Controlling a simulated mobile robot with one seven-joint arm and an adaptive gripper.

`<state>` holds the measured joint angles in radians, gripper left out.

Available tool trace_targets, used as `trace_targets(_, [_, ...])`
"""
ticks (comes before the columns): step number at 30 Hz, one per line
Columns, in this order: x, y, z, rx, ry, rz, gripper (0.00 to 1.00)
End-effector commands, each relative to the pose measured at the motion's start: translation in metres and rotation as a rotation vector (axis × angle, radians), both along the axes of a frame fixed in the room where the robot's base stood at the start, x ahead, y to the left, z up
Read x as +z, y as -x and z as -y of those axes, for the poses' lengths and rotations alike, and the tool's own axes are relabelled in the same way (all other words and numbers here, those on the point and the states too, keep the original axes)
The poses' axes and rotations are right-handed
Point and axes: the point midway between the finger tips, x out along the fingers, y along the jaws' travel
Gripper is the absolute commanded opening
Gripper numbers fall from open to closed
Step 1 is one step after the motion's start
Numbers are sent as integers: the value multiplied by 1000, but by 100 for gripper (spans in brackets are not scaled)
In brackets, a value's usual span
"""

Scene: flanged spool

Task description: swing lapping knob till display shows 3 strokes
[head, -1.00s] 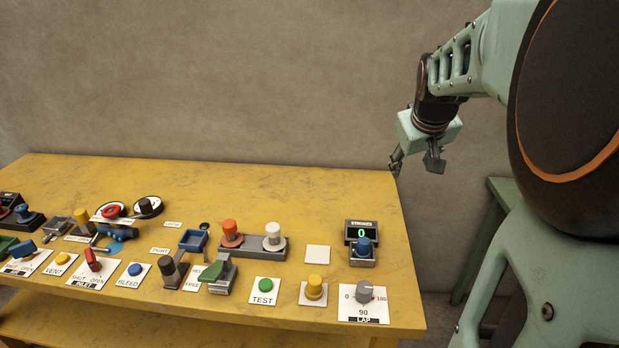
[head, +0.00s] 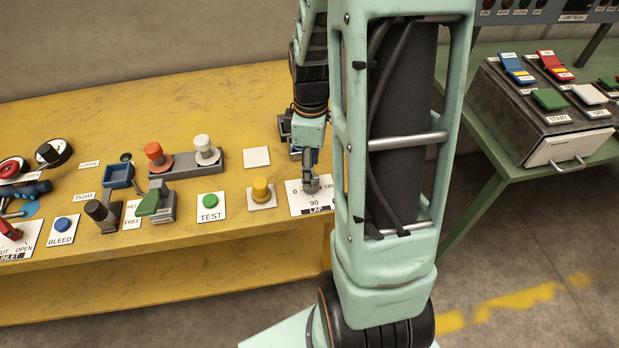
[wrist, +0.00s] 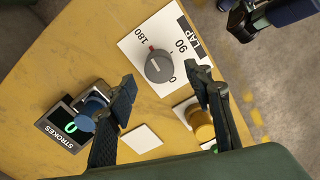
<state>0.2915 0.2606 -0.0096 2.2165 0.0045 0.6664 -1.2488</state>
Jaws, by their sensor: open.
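The grey lapping knob (wrist: 158,66) stands on a white plate marked 0, 90, 180 and LAP (wrist: 133,52). It also shows in the head view (head: 311,184). My gripper (wrist: 163,79) is open, with its fingertips spread on either side of the knob's near side in the wrist view; I cannot tell whether they touch it. In the head view my gripper (head: 309,163) points down just above the knob. The STROKES display (wrist: 66,128) reads 0 in green. A blue knob beside it (wrist: 91,112) is partly behind my left finger.
A yellow knob (wrist: 201,124) is close to my right finger. A blank white plate (wrist: 142,139) lies between the fingers. The green TEST button (head: 210,201) is farther left. A green bench with a switch box (head: 545,110) stands to the right.

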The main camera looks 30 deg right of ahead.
Motion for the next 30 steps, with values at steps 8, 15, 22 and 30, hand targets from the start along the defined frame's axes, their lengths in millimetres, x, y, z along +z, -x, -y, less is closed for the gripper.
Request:
trace_targets(8, [-42,0,0,-1,-1,-1,47])
trace_targets(15, [-50,-1,0,-1,1,2,47])
trace_targets(22, [-50,-1,0,-1,1,2,41])
trace_targets(30, [-49,-1,0,-1,1,2,12])
